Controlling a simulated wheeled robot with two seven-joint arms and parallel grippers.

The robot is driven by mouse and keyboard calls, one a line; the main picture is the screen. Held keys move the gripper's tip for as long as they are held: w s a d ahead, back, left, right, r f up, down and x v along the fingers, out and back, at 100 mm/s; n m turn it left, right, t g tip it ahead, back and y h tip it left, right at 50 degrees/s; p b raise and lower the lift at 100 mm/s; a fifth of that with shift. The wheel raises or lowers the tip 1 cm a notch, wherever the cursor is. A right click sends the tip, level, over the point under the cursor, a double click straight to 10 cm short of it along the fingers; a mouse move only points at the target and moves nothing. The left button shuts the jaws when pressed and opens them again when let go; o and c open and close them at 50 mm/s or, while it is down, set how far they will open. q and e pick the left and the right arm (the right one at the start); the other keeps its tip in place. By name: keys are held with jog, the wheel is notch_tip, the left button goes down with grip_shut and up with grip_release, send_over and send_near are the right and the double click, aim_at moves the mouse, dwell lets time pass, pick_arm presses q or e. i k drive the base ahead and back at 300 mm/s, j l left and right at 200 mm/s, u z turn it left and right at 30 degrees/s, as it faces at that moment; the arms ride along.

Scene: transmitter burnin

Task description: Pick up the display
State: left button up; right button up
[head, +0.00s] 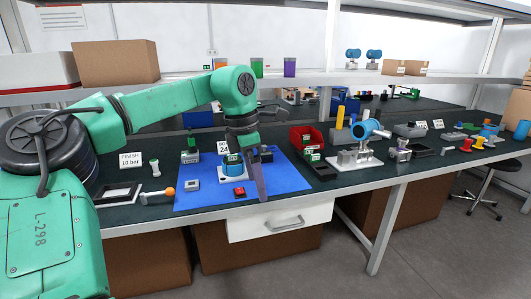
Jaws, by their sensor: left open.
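My left gripper (257,186) reaches down over the right part of the blue mat (207,200). Its dark finger points down near the mat's front edge, and the jaws are open with nothing visible between them. A small grey square piece with a pale face (193,184), which looks like the display, lies on the mat's left part, apart from the gripper. A blue and white round device (231,168) stands on the mat just left of the gripper, partly hidden by it. A small red block (239,192) lies in front of it. My right gripper is not in view.
A green-topped device (190,152) stands at the mat's back left. An orange-knobbed tool (169,191) lies left of the mat. A red bin (305,136) and a blue transmitter on a stand (364,130) are to the right. A shelf (300,78) runs above the bench.

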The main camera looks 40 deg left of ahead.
aim_at(267, 156)
jog(key=i+j, duration=1.3)
jog(key=j, duration=0.25)
